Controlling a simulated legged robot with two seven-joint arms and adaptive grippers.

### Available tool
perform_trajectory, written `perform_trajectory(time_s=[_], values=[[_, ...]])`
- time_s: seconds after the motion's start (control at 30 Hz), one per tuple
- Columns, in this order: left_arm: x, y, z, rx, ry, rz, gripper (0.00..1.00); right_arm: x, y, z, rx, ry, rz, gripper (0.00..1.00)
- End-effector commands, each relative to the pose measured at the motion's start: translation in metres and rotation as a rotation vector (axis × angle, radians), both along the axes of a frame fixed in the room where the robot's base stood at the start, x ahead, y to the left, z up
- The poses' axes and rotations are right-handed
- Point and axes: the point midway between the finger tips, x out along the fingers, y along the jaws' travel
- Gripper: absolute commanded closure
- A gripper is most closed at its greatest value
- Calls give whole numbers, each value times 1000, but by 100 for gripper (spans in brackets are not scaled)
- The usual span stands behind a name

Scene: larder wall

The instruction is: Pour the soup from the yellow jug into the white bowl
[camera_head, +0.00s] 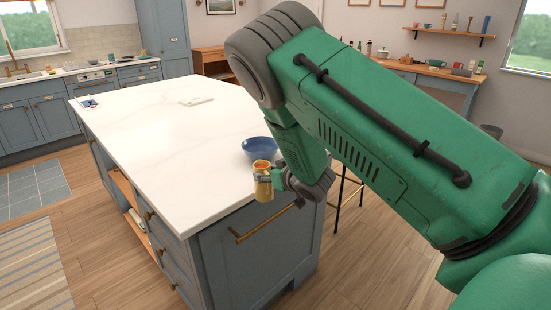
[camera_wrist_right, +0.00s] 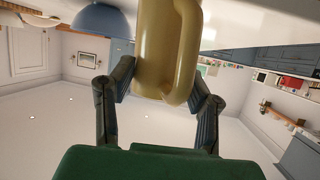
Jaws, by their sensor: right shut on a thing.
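The yellow jug (camera_head: 264,190) is upright at the near edge of the white island top, with orange-red contents showing at its mouth. My right gripper (camera_head: 274,182) is shut on it; in the right wrist view the fingers of the gripper (camera_wrist_right: 163,84) press both sides of the jug (camera_wrist_right: 152,40), near its handle. A bowl (camera_head: 259,149) stands on the island top just behind the jug; it is blue, not white. Its underside also shows in the right wrist view (camera_wrist_right: 102,20). The bowl's inside looks empty from here. My left gripper is out of view.
The island top (camera_head: 150,130) is mostly clear. A small white object (camera_head: 196,101) lies near its far side and a dark flat item (camera_head: 89,102) at its far left corner. A stool (camera_head: 345,190) stands at the right side. My right arm hides much of the right.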

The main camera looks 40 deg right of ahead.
Motion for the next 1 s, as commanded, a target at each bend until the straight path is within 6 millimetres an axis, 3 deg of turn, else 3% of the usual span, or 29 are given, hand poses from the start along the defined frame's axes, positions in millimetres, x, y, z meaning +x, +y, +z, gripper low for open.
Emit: perform_trajectory(time_s=[0.27, 0.6, 0.8, 1.0], values=[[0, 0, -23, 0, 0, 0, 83, -29, 57, -57, 5, 0, 30, 100], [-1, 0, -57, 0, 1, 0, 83, -89, 152, -123, 6, 0, 59, 100], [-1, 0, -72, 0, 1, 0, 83, -121, 193, -141, 3, 1, 72, 100], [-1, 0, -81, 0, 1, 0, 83, -141, 217, -147, 1, 0, 80, 100]])
